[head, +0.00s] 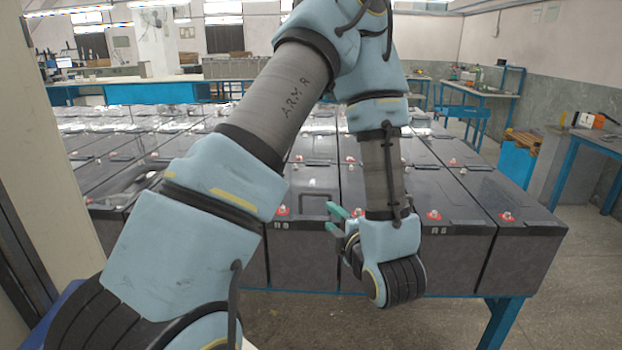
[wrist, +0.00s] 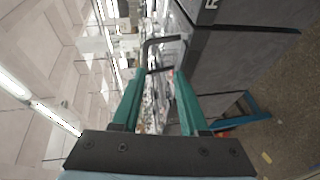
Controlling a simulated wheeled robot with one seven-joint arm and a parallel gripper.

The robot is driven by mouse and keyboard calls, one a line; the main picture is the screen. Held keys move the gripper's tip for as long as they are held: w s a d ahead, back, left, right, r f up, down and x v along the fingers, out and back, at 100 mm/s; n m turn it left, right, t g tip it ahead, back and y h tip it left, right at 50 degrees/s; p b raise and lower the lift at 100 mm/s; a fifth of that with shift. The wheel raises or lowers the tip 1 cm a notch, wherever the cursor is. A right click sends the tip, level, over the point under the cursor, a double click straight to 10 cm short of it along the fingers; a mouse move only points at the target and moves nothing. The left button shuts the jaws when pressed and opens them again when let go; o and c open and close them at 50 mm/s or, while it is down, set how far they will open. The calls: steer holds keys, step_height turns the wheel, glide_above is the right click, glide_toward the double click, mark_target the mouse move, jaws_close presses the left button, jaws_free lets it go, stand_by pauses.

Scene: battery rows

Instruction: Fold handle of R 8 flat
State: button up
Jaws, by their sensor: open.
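The battery that I take for R 8 (head: 295,247) is a dark grey box in the front row. In the wrist view a label starting with R shows on a battery (wrist: 240,55). A thin dark looped handle (wrist: 148,50) stands out from the battery's top there, ahead of my fingers. In the head view the handle (head: 313,196) shows as a dark frame just left of my gripper (head: 331,218). My gripper is open and empty, its green fingers pointing left. I cannot tell whether a finger touches the handle.
More batteries with red-based terminals fill the blue table (head: 503,318) around and behind. One battery (head: 520,247) stands at the right end of the front row. A blue bench (head: 600,140) stands at the right. The floor (head: 570,290) at the front right is clear.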

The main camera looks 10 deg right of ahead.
mark_target(316, 195)
steer(key=shift+n+t, duration=0.4)
steer(key=w+b, duration=0.1)
steer(key=w, duration=0.1)
steer(key=w+a+b, duration=0.1)
steer(key=w+b, duration=0.1)
steer(key=w, duration=0.1)
steer(key=w+a+r+b, duration=0.1)
steer(key=w, duration=0.2)
steer(key=shift+r, duration=0.1)
steer(key=shift+x, duration=0.95)
steer(key=shift+c, duration=0.4)
jaws_close()
